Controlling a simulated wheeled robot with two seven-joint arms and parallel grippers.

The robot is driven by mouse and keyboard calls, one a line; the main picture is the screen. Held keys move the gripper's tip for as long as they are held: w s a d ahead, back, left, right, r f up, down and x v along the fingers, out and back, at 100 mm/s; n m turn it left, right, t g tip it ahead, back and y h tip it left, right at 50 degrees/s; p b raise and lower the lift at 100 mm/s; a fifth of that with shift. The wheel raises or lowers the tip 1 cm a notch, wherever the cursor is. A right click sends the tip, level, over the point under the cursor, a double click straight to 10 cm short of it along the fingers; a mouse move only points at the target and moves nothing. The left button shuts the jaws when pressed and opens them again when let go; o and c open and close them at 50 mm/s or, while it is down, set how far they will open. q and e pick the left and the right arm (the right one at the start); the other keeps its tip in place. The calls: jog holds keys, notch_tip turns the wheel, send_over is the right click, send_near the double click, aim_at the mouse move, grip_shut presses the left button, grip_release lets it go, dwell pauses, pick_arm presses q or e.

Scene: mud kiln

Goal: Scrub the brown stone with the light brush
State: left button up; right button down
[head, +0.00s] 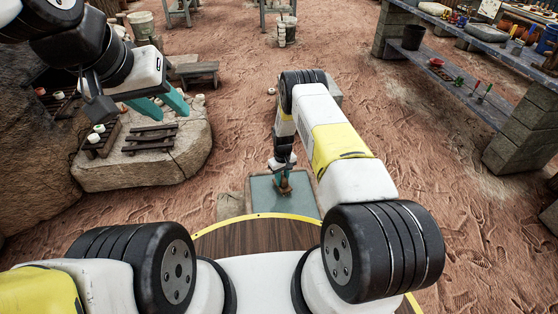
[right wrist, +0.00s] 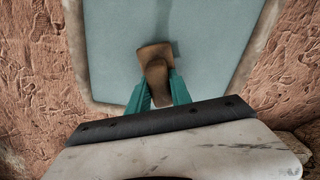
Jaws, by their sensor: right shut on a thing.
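My right gripper (head: 283,184) reaches down over a grey-blue slab top at the front. It is shut on a brown brush-like thing (right wrist: 154,58), with a wider head and a narrower part between the teal fingers (right wrist: 158,92). Its bristles do not show, and I cannot tell whether it touches the slab top. A brown stone cannot be made out; the gripper and held thing hide part of the slab. My left gripper (head: 162,105) is open and empty, raised at the left in front of the rock ledge.
The grey-blue slab top (right wrist: 215,50) has a pale stone rim. A rock ledge (head: 150,170) with small dark racks (head: 150,138) and pale cups stands at left. A long shelf (head: 450,85) with tools and pots is at right. Reddish sandy ground between is mostly clear.

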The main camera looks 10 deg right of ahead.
jog(key=shift+w+a, duration=0.15)
jog(key=shift+w, duration=0.6)
jog(key=shift+w+a, duration=0.15)
jog(key=shift+w, duration=0.6)
jog(key=shift+s+a, duration=0.45)
jog(key=shift+s, duration=4.1)
jog(key=shift+s+a, duration=0.5)
jog(key=shift+s, duration=4)
jog(key=shift+s+a, duration=0.45)
jog(key=shift+s, duration=4.1)
jog(key=shift+w+a, duration=0.35)
jog(key=shift+w, duration=1.7)
jog(key=shift+w+a, duration=0.4)
jog(key=shift+w, duration=1.65)
jog(key=shift+w+a, duration=0.35)
jog(key=shift+w, duration=1.7)
